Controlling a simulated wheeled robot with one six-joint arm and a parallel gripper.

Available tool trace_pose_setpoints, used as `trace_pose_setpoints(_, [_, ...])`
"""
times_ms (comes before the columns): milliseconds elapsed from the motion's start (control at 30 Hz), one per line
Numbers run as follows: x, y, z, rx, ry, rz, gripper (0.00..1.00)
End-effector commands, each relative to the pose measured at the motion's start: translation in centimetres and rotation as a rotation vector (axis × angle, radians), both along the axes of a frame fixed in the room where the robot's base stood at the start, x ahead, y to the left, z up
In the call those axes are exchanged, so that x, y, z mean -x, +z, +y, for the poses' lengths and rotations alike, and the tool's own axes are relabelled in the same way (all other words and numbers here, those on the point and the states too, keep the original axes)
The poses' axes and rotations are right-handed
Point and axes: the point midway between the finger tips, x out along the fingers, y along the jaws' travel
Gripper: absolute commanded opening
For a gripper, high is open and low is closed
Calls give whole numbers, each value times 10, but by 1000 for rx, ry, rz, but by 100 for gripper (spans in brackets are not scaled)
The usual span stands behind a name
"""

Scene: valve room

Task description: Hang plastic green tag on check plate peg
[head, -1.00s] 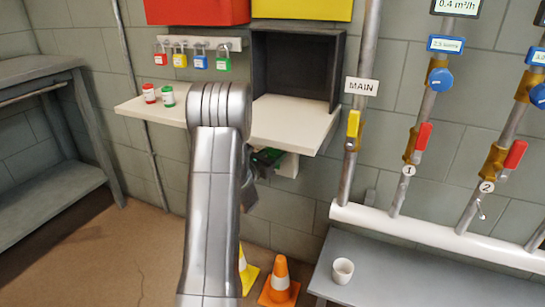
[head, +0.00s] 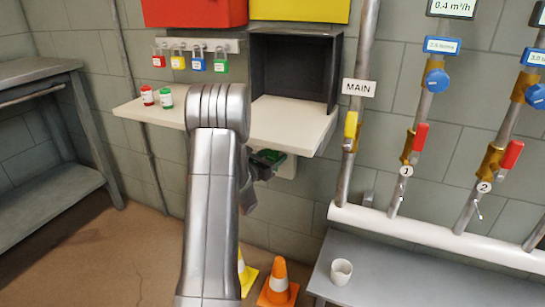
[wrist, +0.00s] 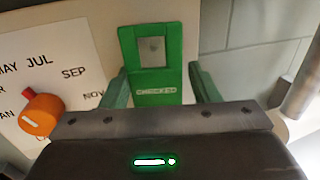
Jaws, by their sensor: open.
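The green tag (wrist: 157,84), lettered CHECKED and with a window in its upper part, stands upright in the wrist view against a pale plate (wrist: 85,45). My gripper (wrist: 160,84) is open, with one green finger on each side of the tag and gaps showing beside it. The peg cannot be made out, so I cannot tell whether the tag hangs on it. My arm hides part of this area.
The plate carries month names and an orange knob (wrist: 40,113). A pipe (wrist: 300,85) runs at the right. A shelf (head: 290,125) with an open dark box (head: 295,70) is above my gripper. Cones (head: 278,283) stand below, and a grey bench (head: 400,270) holds a cup (head: 341,271).

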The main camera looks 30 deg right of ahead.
Motion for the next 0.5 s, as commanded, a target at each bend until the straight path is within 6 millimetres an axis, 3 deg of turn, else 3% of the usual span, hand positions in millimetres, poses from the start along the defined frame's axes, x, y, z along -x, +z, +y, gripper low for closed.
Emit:
trace_pose_setpoints(267, [0, 3, 14, 3, 12, -2, 72])
trace_pose_setpoints(500, [25, 3, 59, 1, 10, 0, 72])
